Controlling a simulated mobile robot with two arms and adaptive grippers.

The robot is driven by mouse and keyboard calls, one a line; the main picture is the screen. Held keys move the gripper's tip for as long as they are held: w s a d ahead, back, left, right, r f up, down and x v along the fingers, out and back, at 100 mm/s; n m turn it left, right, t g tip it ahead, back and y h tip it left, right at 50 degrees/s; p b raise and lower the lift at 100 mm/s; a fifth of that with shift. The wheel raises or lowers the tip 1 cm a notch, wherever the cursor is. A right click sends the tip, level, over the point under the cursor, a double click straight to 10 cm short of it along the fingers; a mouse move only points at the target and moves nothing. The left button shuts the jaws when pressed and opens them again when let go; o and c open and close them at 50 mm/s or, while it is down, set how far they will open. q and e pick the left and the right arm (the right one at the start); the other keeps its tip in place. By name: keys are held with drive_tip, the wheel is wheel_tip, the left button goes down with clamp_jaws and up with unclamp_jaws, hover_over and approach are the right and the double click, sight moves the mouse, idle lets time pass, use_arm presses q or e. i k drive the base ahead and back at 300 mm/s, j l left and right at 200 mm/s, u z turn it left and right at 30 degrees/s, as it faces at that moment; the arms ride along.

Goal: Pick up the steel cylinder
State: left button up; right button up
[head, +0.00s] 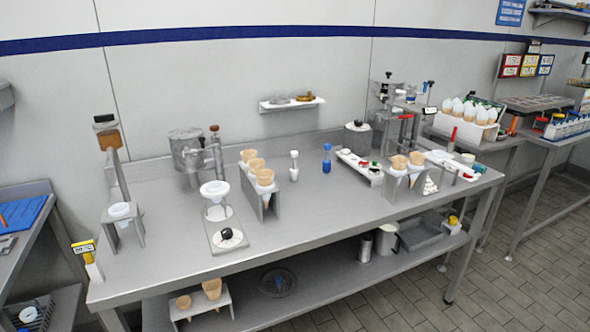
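Several steel, round-sided things are in the head view, and I cannot tell for certain which one is the steel cylinder. A small, plain steel cylinder (365,248) stands upright on the lower shelf, left of a white-and-grey container (386,240). A larger steel vessel (187,155) stands at the back left of the tabletop. A grey canister (357,136) with a dark knob on its lid stands at the back right of the tabletop. Neither of my grippers is in view.
The steel table (310,215) has clear room along its front. Cone holders (262,185) and a white ring stand (214,190) stand on it. A grey tray (418,236) lies right of the small cylinder below. The tabletop overhangs the lower shelf (320,290).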

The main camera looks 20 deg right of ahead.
sight(364, 258)
drive_tip(key=z, duration=1.3)
drive_tip(key=i+l+z, duration=0.2)
drive_tip(key=i+l, duration=0.6)
